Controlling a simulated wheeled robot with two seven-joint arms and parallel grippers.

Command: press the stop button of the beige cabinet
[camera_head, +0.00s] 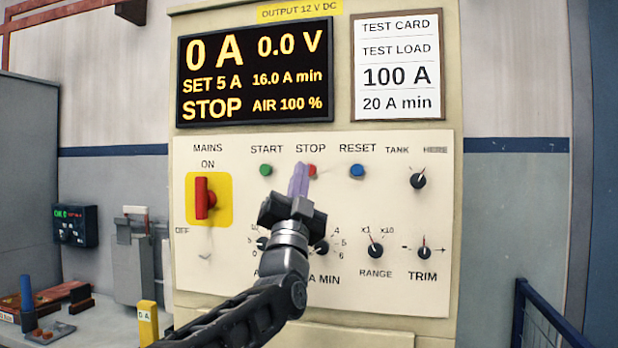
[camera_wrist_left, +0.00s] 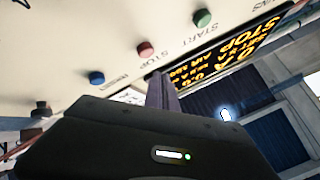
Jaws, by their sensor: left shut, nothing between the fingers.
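The beige cabinet (camera_head: 190,300) fills the middle of the head view. The red stop button (camera_head: 312,170) sits under the word STOP, partly hidden by my left gripper's fingers. It shows whole in the left wrist view (camera_wrist_left: 146,49). My left gripper (camera_head: 300,170) is shut and empty, its fingertips pointing at the panel just beside the button in the head view. In the left wrist view the fingertips (camera_wrist_left: 155,76) appear apart from the button; I cannot tell the depth of the gap. The display (camera_head: 255,70) reads 0 A, 0.0 V and STOP. My right gripper is out of view.
The green start button (camera_head: 266,170) is left of stop and the blue reset button (camera_head: 357,171) right. The red mains switch (camera_head: 204,198) is at ON. Knobs such as the range knob (camera_head: 375,250) line the lower panel. A blue railing (camera_head: 540,310) stands at right.

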